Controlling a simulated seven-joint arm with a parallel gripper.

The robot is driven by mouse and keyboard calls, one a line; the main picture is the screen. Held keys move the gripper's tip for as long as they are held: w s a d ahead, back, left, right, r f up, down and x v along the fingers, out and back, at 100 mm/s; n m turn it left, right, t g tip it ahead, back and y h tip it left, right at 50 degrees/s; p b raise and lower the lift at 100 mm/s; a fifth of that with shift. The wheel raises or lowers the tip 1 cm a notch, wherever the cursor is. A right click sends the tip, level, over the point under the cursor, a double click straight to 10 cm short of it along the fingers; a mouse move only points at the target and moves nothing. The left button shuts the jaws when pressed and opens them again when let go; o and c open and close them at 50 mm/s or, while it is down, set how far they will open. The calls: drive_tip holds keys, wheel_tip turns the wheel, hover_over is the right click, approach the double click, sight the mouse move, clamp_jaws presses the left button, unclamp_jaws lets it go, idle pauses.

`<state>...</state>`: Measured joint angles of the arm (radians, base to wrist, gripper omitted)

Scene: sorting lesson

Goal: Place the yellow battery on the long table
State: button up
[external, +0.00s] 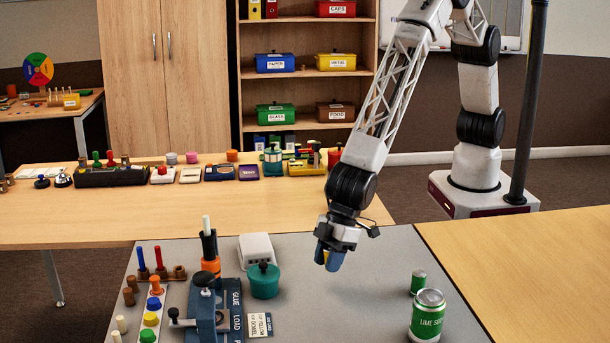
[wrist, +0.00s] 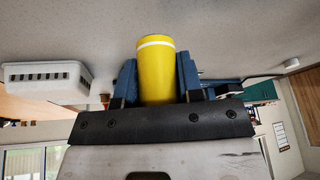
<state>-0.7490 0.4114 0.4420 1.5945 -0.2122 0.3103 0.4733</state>
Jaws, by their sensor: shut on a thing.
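My gripper (external: 329,262) is shut on the yellow battery, with its blue fingers pointing down over the grey tabletop (external: 345,300). In the wrist view the yellow battery (wrist: 156,75) is a yellow cylinder with a white band near one end, between the two blue fingers (wrist: 156,85). Only a small bit of yellow shows between the fingers in the external view. I cannot tell the exact gap to the grey top. The long wooden table (external: 80,222) stands behind the grey one, with a bare front strip.
On the grey top, a teal pot (external: 264,283), a white box (external: 257,249) and a blue press (external: 205,315) stand left of my gripper. Two green cans, one a lime soda can (external: 427,316), stand right. Several small items line the long table's back. A dark pole (external: 527,100) stands right.

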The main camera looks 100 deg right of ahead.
drive_tip(key=shift+s+d+r, duration=0.15)
drive_tip(key=shift+s+d, duration=0.7)
drive_tip(key=shift+s, duration=0.15)
drive_tip(key=shift+s+d+r, duration=0.1)
drive_tip(key=shift+s+d, duration=0.75)
drive_tip(key=shift+s, duration=0.1)
drive_tip(key=shift+w+d, duration=0.1)
